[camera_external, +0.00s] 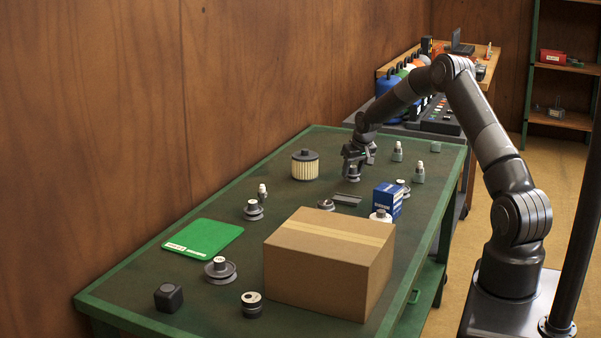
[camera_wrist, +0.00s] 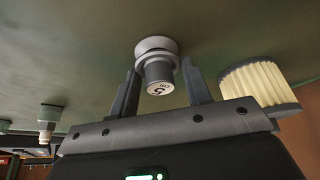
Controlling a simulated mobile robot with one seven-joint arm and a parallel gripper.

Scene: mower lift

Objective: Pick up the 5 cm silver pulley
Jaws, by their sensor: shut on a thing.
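The silver pulley (camera_wrist: 156,46) sits between the fingers of my gripper (camera_wrist: 161,76) in the wrist view. It has a pale grey flanged disc and a darker hub, whose white end face reads 5 and what looks like CM. My gripper is shut on it. In the external view my gripper (camera_external: 357,158) points down at the far part of the green table (camera_external: 318,136), with the pulley (camera_external: 352,176) under it. I cannot tell whether the pulley touches the table top or hangs just above it.
A pleated cream filter (camera_external: 305,166) stands left of my gripper, also in the wrist view (camera_wrist: 259,84). Right are small grey fittings (camera_external: 397,152) and a blue box (camera_external: 387,200). A cardboard box (camera_external: 328,262), a green mat (camera_external: 203,238) and several other pulleys (camera_external: 220,270) stand nearer.

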